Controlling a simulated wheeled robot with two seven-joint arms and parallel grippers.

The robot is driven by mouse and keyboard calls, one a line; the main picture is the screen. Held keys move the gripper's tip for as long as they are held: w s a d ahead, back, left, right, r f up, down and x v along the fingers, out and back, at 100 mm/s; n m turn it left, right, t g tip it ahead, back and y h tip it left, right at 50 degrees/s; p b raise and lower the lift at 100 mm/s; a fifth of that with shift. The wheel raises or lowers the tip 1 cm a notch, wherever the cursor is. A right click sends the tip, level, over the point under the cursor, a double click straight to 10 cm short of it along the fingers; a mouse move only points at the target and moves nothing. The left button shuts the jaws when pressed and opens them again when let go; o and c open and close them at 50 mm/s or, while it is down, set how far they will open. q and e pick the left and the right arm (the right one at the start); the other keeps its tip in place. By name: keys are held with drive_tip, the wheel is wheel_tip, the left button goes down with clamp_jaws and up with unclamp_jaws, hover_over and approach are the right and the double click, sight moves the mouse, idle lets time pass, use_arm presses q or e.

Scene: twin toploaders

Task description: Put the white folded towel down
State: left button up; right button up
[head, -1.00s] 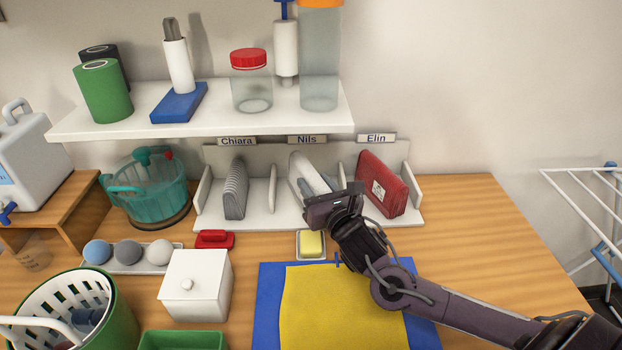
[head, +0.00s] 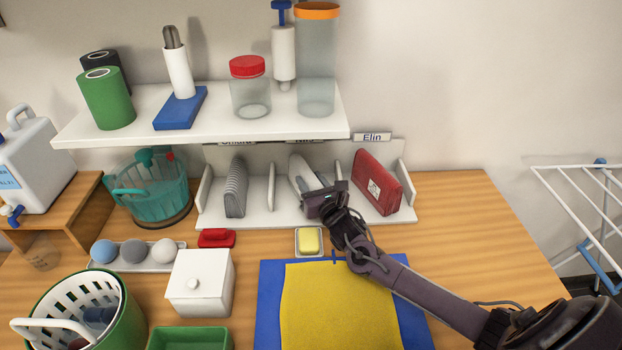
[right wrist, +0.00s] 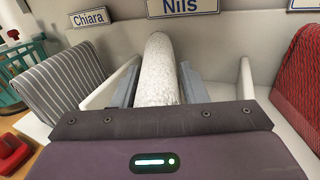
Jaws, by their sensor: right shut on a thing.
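The white folded towel (right wrist: 159,70) stands on edge in the middle compartment of the white divided rack, under the Nils label (right wrist: 183,6). It also shows in the head view (head: 308,172). My right gripper (head: 324,195) reaches into that compartment from the front. In the right wrist view its two grey fingers (right wrist: 157,82) are on either side of the towel, shut on it. The towel's lower part is hidden behind the gripper. My left gripper is not in view.
A grey striped folded towel (head: 236,187) stands in the left compartment and a red one (head: 377,182) in the right. The shelf (head: 220,125) overhangs the rack. A soap dish with yellow soap (head: 309,240), a red brush-like item (head: 216,238) and a yellow cloth (head: 340,305) lie in front.

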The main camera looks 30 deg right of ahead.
idle(0.3)
drive_tip(key=o, duration=1.3)
drive_tip(key=shift+f, duration=0.15)
drive_tip(key=shift+c, duration=0.2)
drive_tip(key=shift+s, duration=0.1)
drive_tip(key=s, duration=0.3)
drive_tip(key=s+b, duration=0.1)
drive_tip(key=s, duration=0.6)
drive_tip(key=shift+s+a+b, duration=0.25)
drive_tip(key=shift+a+b, duration=0.05)
drive_tip(key=shift+b, duration=0.05)
drive_tip(key=shift+s+r, duration=0.2)
drive_tip(key=shift+s, duration=0.45)
